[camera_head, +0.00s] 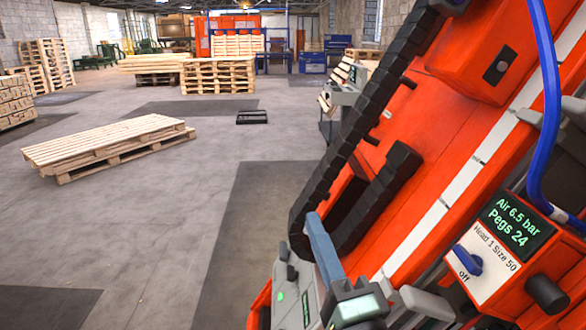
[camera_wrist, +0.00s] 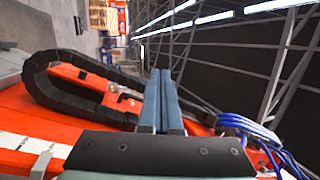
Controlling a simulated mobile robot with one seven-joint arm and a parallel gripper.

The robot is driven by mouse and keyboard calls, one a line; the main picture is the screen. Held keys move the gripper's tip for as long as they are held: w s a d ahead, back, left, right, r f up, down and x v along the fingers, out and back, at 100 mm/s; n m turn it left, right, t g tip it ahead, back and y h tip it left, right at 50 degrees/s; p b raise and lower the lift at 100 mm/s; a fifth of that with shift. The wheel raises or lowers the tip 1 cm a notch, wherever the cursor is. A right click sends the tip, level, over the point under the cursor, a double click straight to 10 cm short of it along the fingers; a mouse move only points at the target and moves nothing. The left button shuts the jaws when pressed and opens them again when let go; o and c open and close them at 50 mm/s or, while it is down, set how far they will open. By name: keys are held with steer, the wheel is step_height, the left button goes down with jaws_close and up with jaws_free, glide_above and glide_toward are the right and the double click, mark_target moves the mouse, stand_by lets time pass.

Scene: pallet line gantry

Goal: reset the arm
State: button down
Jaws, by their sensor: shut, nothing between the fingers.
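My gripper (camera_head: 314,220) shows low in the head view, right of centre, as two blue-grey fingers pressed together with nothing between them. They point up and away, in front of the orange gantry machine (camera_head: 452,130) and near the lower end of its black cable chain (camera_head: 340,150). In the wrist view, my gripper (camera_wrist: 161,74) is shut and empty, with the looped cable chain (camera_wrist: 85,62) to its left and blue hoses (camera_wrist: 250,128) to its right. I cannot tell how far the fingers are from the chain.
A control panel (camera_head: 487,265) with a blue knob at "off" stands at the lower right. A low pallet stack (camera_head: 108,147) lies on the floor at left. More pallets (camera_head: 218,75) stand farther back. The floor (camera_head: 165,215) between is mostly clear, with a black frame (camera_head: 252,117) on it.

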steer(key=s+a+r+n+t+h+p, duration=0.1)
steer(key=s+r+n+t+h+p, duration=0.1)
steer(key=r, duration=1.1)
steer(key=s+a+r+n+t+h+p, duration=0.1)
steer(key=s+r+n+p, duration=0.4)
steer(key=r, duration=0.8)
steer(key=s+a+r+n+t+h+p, duration=0.1)
steer(key=s+r+n+t+h+p, duration=0.2)
steer(key=r, duration=1.1)
steer(key=s+n+p, duration=0.1)
steer(key=n+p, duration=0.2)
steer(key=n, duration=0.1)
steer(key=shift+s+a+n+t, duration=0.15)
steer(key=shift+s+n+t, duration=0.15)
steer(key=shift+n, duration=0.1)
